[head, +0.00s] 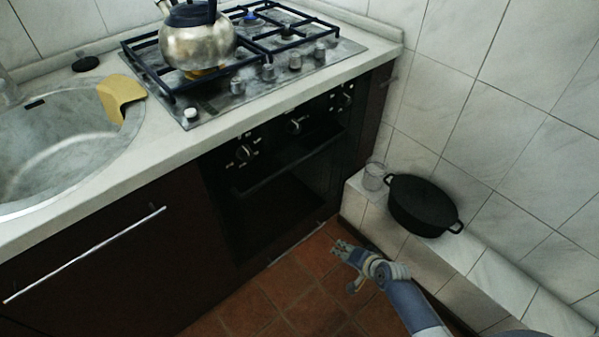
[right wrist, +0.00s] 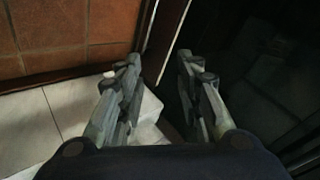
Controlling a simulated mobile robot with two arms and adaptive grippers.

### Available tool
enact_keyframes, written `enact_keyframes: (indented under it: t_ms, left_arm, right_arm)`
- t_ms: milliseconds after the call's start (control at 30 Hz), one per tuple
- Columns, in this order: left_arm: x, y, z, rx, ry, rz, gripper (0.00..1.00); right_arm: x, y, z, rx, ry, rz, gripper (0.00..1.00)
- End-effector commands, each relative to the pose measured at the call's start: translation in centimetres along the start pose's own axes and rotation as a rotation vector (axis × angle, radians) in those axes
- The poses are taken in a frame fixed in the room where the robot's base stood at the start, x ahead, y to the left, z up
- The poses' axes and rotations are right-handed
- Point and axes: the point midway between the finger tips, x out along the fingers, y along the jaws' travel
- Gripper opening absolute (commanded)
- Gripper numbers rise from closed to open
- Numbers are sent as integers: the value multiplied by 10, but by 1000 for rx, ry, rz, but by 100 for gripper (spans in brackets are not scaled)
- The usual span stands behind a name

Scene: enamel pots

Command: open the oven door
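The black built-in oven (head: 285,200) sits under the hob in the head view, its knobs along the top. Its door looks shut, with a dark bar handle (head: 290,163) across the upper part. My right gripper (head: 346,266) is low, to the right of and below the handle, apart from it. In the right wrist view its two fingers (right wrist: 158,72) are spread with nothing between them. A dark glossy front (right wrist: 255,75), probably the oven's, fills the right of that view. My left gripper is not in view.
A white tiled ledge (head: 455,252) runs along the right wall, close to my right arm. A black pot (head: 422,205) and a glass (head: 374,177) stand on it. A kettle (head: 198,45) is on the hob (head: 262,82). Terracotta floor (head: 262,312) is clear before the oven.

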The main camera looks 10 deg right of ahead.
Motion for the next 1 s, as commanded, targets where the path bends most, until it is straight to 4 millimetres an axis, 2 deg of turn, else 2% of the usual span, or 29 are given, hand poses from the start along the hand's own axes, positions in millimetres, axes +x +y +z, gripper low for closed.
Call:
enact_keyframes:
  t_ms: [33,167,300,400,500,633,767,867,1000]
  left_arm:
    - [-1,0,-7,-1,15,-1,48]
    - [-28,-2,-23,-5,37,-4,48]
    - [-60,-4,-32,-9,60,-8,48]
    - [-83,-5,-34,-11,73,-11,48]
    - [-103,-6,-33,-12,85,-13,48]
    - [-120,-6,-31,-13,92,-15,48]
    - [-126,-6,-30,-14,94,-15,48]
    - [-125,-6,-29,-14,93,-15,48]
    - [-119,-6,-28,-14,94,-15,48]
  right_arm:
    - [8,-17,-15,44,20,-54,33]
    - [3,-73,-53,165,42,-196,33]
    - [-16,-132,-86,276,37,-355,33]
    - [-34,-168,-102,336,17,-460,33]
    - [-52,-196,-111,378,-7,-540,33]
    - [-69,-217,-117,407,-32,-601,33]
    - [-74,-227,-120,417,-42,-625,33]
    - [-68,-232,-120,419,-43,-625,33]
    - [-49,-245,-122,418,-43,-626,33]
